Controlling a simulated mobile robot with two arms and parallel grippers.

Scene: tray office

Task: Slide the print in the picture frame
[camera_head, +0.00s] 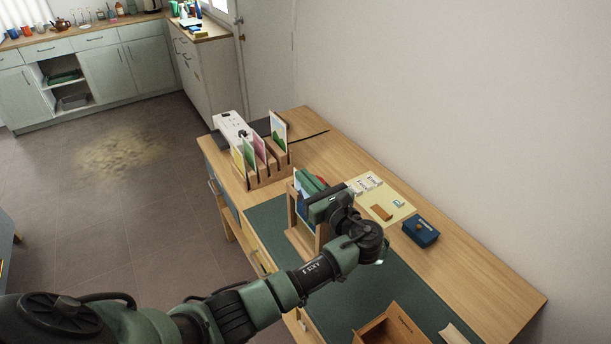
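The picture frame (292,222) is a light wooden upright frame on the green desk mat. A print (301,199) with blue on it and a pale edge stands upright at the frame, partly hidden by my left gripper. My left gripper (311,184) is at the upper part of the frame, right beside the print. Its body covers the fingertips, so I cannot tell whether it grips the print. How far the print sits inside the frame is also hidden. My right gripper is not in view.
A wooden rack (267,174) holds several upright prints behind the frame. A yellow sheet (402,211) with small items and a dark blue box (421,232) lie to the right. A wooden box (372,331) stands at the near edge. The green mat (383,284) has bare room.

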